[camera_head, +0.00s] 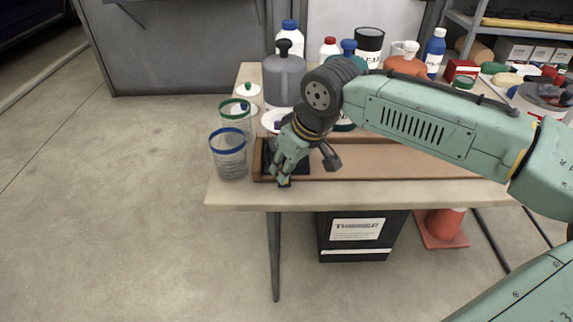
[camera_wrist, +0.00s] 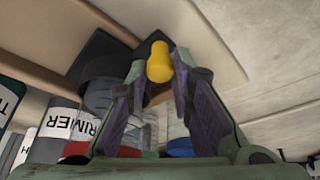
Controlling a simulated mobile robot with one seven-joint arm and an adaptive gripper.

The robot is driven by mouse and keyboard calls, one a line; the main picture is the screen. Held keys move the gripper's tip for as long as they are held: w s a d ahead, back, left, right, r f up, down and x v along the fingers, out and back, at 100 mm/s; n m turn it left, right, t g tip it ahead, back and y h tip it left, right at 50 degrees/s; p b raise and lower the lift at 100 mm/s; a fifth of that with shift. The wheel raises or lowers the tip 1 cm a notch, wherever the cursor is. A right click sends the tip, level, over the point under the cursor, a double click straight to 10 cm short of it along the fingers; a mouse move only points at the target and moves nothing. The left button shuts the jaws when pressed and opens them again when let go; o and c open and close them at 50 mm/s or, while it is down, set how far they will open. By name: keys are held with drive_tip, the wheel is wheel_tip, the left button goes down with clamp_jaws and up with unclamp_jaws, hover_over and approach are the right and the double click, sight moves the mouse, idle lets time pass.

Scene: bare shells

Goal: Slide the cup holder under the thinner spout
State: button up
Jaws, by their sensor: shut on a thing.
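The black cup holder (camera_head: 302,165) sits at the left end of a brown wooden track (camera_head: 400,163) on the table, partly hidden by my gripper. My gripper (camera_head: 284,181) points down at its front edge. In the wrist view my gripper (camera_wrist: 158,66) is shut on a yellow knob (camera_wrist: 159,61), with the dark holder (camera_wrist: 92,52) just behind it. A large grey container (camera_head: 283,75) with a black cap stands behind the track. An orange-brown vessel (camera_head: 404,66) stands further right. My arm covers the area between them, and I cannot make out either spout.
Two clear tumblers, one blue-rimmed (camera_head: 229,160) and one green-rimmed (camera_head: 228,114), stand close left of the track. Bottles and a black-topped can (camera_head: 369,45) crowd the back. The track is bare to the right of the holder. The table's front edge (camera_head: 380,195) is close.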

clamp_jaws()
drive_tip(key=shift+d, duration=0.1)
drive_tip(key=shift+d, duration=0.2)
drive_tip(key=d+p, duration=0.4)
drive_tip(key=d, duration=1.1)
drive_tip(key=shift+d+p, duration=0.25)
drive_tip(key=shift+p, duration=0.1)
drive_tip(key=o, duration=0.8)
unclamp_jaws()
drive_tip(key=shift+r, duration=0.1)
drive_tip(key=v, duration=1.1)
drive_tip(key=shift+s+d+r, duration=0.1)
drive_tip(key=shift+s+r, duration=0.05)
drive_tip(key=shift+r, duration=0.2)
